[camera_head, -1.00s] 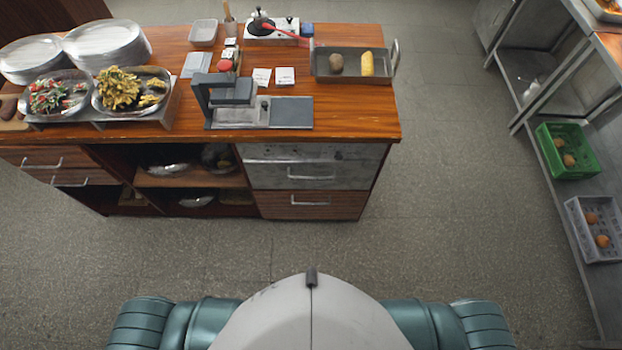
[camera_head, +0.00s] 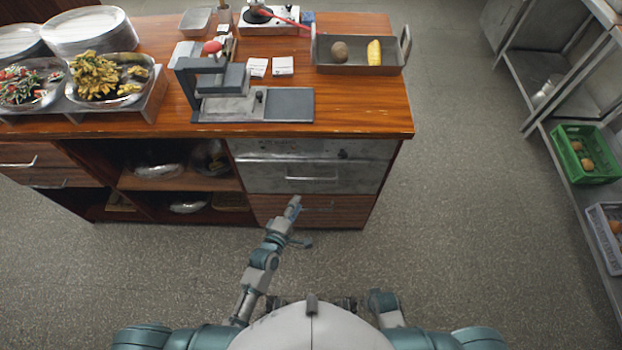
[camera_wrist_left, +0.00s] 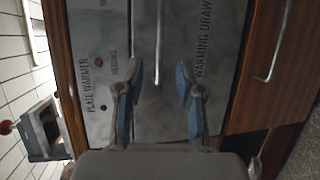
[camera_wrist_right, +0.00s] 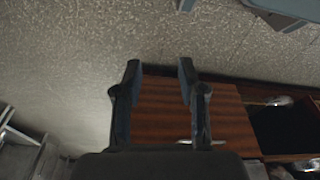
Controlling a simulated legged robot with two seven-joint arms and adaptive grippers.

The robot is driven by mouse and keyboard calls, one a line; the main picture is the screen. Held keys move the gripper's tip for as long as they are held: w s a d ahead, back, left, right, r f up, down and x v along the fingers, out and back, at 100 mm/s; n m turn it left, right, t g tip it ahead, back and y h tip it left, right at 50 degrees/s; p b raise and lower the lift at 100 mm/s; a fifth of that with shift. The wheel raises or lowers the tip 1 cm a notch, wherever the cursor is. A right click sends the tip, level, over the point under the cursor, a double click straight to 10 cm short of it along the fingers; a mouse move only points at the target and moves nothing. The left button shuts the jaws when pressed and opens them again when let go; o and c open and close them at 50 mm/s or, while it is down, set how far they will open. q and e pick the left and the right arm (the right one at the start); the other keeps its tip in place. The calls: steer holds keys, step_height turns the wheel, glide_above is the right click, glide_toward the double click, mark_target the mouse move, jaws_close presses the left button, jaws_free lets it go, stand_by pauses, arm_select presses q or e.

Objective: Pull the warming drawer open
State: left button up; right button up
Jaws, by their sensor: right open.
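The warming drawer (camera_head: 270,178) is the grey metal front in the counter, with a bar handle (camera_head: 312,178); it looks closed. My left gripper (camera_head: 294,206) is in front of the counter, just below and left of that handle in the head view. In the left wrist view, the drawer's lettering (camera_wrist_left: 203,40) is partly cut off and its handle (camera_wrist_left: 157,50) runs between the lines of my open fingers (camera_wrist_left: 158,85). I cannot tell whether they touch it. My right gripper (camera_wrist_right: 158,75) is open and empty, with a wooden panel (camera_wrist_right: 190,110) beyond it.
A wooden drawer (camera_head: 345,212) lies below the metal one, and open shelves (camera_head: 180,180) are to its left. A pan (camera_head: 360,69) and a press-like device (camera_head: 240,95) stand on the counter. The floor (camera_head: 450,230) to the right is clear, up to a metal rack (camera_head: 590,200).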

mark_target(311, 179)
arm_select(q)
steer(key=b+x, duration=0.2)
steer(key=x, duration=1.1)
steer(key=shift+f, duration=0.1)
arm_select(e)
step_height(311, 179, up, 7)
steer(key=w, duration=0.1)
steer(key=shift+w+f, duration=0.15)
